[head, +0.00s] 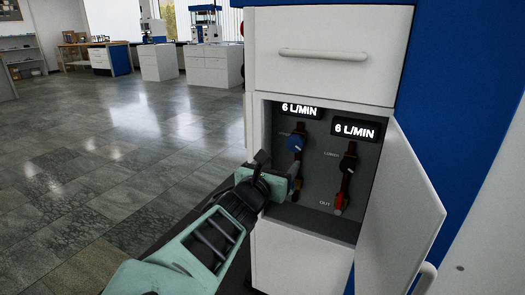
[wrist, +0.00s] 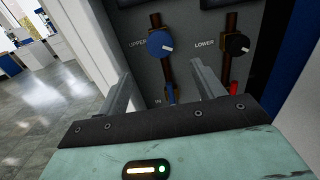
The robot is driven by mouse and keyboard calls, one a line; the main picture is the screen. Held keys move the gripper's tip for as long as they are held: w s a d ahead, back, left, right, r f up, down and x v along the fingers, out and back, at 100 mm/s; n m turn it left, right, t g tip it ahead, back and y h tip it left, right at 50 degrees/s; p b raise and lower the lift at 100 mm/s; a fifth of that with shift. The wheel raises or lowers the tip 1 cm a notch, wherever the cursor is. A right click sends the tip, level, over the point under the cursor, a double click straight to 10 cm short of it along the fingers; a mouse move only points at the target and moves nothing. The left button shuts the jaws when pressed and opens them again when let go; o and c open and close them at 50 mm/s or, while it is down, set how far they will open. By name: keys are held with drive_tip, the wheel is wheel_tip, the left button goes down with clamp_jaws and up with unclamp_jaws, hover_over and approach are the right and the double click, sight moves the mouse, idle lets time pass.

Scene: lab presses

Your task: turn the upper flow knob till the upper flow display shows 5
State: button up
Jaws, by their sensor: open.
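The upper flow knob (head: 296,143) is blue, on a brown vertical pipe at the left of the grey recessed panel. It also shows in the wrist view (wrist: 160,43), beside the label UPPER, with its white mark pointing right and slightly down. The upper flow display (head: 300,110) above it reads 6 L/MIN; its top edge is partly cut off by the cabinet frame. My gripper (wrist: 162,80) is open and empty. Its fingers reach toward the panel below the blue knob, one to each side in the wrist view, and do not appear to touch it.
The black lower knob (head: 348,163) is at the right, under a second display (head: 354,130) also reading 6 L/MIN. A red handle (head: 341,203) and a blue handle (wrist: 171,93) sit lower. The open white door (head: 405,205) bounds the right; floor (head: 100,150) at the left is clear.

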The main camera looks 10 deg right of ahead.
sight(294, 145)
drive_tip(key=b+x, duration=0.6)
drive_tip(key=x, duration=0.4)
drive_tip(key=shift+w+f, duration=0.1)
drive_tip(key=shift+f, duration=0.05)
drive_tip(key=shift+w+d+b, duration=0.3)
drive_tip(key=shift+w+d, duration=0.1)
